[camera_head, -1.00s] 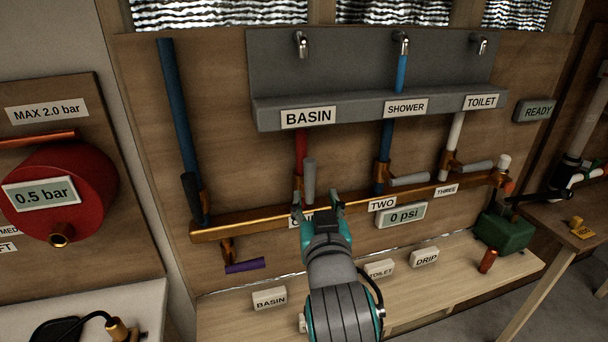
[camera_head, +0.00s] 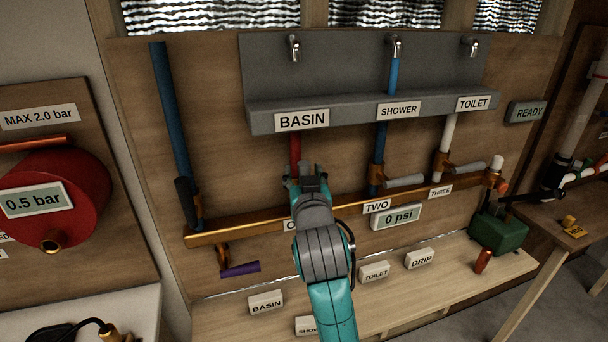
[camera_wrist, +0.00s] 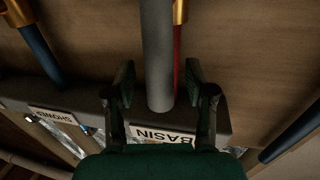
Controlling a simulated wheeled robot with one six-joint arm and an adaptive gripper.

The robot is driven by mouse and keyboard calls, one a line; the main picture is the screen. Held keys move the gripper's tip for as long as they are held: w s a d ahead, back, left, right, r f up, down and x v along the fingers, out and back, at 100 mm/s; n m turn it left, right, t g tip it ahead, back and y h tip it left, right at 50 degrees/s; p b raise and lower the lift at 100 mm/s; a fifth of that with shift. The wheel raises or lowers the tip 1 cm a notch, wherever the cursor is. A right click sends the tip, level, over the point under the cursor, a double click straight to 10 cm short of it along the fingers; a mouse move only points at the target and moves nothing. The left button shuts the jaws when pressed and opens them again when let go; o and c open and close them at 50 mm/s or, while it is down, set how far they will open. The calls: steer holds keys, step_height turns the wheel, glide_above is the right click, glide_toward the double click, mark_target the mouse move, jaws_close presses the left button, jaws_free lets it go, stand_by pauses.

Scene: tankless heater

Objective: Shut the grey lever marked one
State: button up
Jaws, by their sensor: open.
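The grey lever marked one (camera_wrist: 157,60) shows in the wrist view as a thick grey bar between the two fingers of my gripper (camera_wrist: 155,85). The fingers stand apart on either side of it, and I cannot tell whether either touches it. A red pipe (camera_wrist: 177,50) runs just beside the lever. In the head view my gripper (camera_head: 306,174) hides the lever and covers most of its label. The red pipe (camera_head: 295,150) shows above my gripper, below the BASIN sign (camera_head: 302,120). Earlier, the lever stood upright, along the red pipe.
The copper manifold (camera_head: 255,226) runs across the board. Grey levers at two (camera_head: 404,181) and three (camera_head: 468,168) stick out sideways to the right. The gauge (camera_head: 397,217) reads 0 psi. A grey trough (camera_head: 350,107) juts out above. A purple handle (camera_head: 240,269) hangs lower left.

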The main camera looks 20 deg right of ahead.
jaws_close()
steer(key=shift+d, duration=0.1)
steer(key=d+f+m+g+y, duration=0.1)
steer(key=d+f+m+y, duration=0.2)
steer(key=m, duration=1.3)
steer(key=shift+d+f+g, duration=0.4)
steer(key=shift+d+f, duration=1.4)
steer(key=shift+f, duration=0.3)
jaws_free()
